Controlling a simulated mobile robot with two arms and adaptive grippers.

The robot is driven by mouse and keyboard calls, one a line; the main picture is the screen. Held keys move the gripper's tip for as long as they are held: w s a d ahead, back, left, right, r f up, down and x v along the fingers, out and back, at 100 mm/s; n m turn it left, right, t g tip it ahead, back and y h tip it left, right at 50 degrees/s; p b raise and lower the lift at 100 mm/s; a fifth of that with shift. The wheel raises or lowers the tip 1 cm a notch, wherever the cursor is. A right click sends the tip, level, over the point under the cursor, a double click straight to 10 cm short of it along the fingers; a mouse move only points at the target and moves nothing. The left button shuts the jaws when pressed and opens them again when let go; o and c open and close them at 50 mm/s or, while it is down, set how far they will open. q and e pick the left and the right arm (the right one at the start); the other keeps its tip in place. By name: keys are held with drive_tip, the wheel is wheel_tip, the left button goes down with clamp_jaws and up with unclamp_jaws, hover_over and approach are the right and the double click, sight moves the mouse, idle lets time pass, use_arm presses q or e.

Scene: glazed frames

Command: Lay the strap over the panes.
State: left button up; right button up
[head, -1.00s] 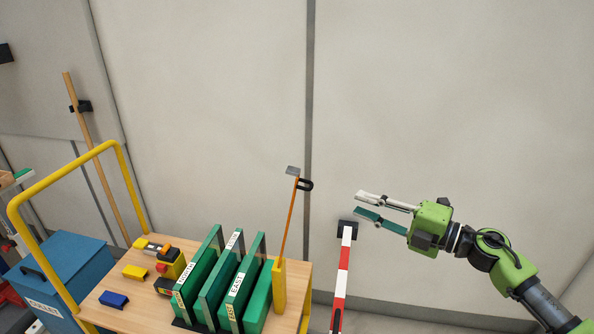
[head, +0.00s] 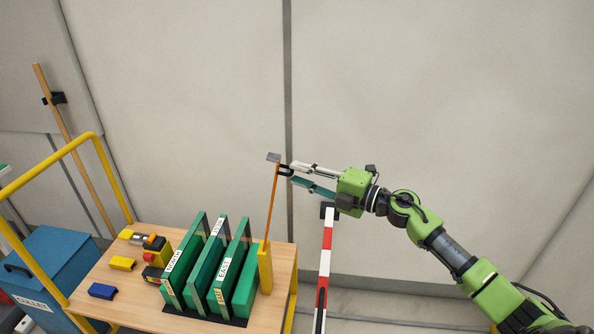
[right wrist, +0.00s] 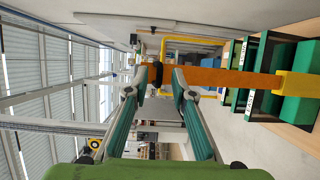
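An orange strap (head: 271,205) stands nearly upright from a yellow holder (head: 265,268) at the right end of the panes. It has a grey end piece (head: 273,157) and a black loop (head: 285,171) near its top. The green-framed panes (head: 229,272) stand upright side by side, with white labels, one reading EAST. My right gripper (head: 291,174) is at the black loop, its fingers apart. In the right wrist view, the strap (right wrist: 215,79) runs rightward from between or just beyond the fingertips; whether they touch the loop is unclear. My left gripper is not in view.
The panes stand on a wooden trolley top (head: 130,287) with a yellow handle rail (head: 52,160). Yellow and blue blocks (head: 102,291) lie left of the panes. A red-and-white post (head: 325,260) stands right of the trolley, below my right arm. A blue box (head: 50,262) is at left.

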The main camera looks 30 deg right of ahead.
drive_tip(key=shift+w+a, duration=0.4)
drive_tip(key=shift+w, duration=0.2)
clamp_jaws()
